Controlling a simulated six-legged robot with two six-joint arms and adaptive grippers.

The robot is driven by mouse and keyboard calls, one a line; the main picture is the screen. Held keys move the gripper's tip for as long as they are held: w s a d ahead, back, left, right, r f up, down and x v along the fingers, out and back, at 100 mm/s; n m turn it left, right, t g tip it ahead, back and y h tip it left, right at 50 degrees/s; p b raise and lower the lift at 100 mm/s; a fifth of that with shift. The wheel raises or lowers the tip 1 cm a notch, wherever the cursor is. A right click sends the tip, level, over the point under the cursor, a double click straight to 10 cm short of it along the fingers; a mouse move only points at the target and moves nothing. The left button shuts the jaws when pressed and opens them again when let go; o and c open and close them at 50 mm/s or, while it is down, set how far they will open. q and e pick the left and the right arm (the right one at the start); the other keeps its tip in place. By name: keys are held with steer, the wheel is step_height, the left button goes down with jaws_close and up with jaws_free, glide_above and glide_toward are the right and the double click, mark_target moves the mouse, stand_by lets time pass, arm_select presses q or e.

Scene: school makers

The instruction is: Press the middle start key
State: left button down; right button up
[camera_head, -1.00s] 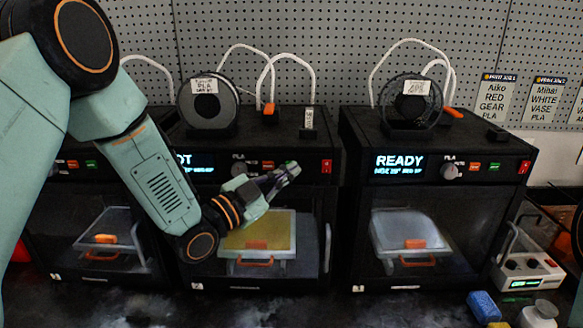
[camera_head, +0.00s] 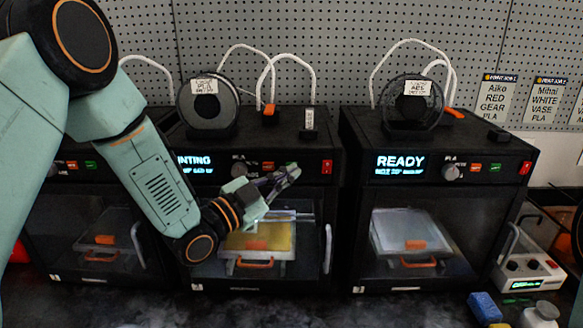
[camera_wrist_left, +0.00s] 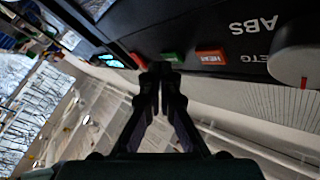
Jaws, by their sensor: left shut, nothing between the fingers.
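The middle printer (camera_head: 255,133) is a black box whose display (camera_head: 195,163) reads "...NTING", its left part hidden by my arm. My left gripper (camera_head: 291,170) is shut and empty at the right part of its control panel. The gripper hides the green key there in the head view. The left wrist view, seen upside down, shows the green key (camera_wrist_left: 172,57) just beyond my shut fingertips, beside a red key (camera_wrist_left: 211,57) marked "HEAT". I cannot tell whether the fingertips touch the green key. My right gripper is not in view.
The right printer (camera_head: 462,143) shows "READY" and has its own red and green keys. A red switch (camera_head: 327,167) sits right of my gripper. A spool (camera_head: 208,123) stands on top of the middle printer. A blue block (camera_head: 484,306) and a white bottle (camera_head: 540,314) are front right.

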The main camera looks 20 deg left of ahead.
arm_select(q)
steer(key=shift+s+d, duration=0.1)
steer(key=shift+s, duration=0.2)
steer(key=shift+s, duration=0.1)
steer(key=shift+s+d, duration=0.25)
steer(key=shift+s, duration=0.65)
steer(key=shift+s+d, duration=0.3)
steer(key=shift+s, duration=0.65)
steer(key=shift+s+d, duration=0.25)
steer(key=shift+s, duration=0.65)
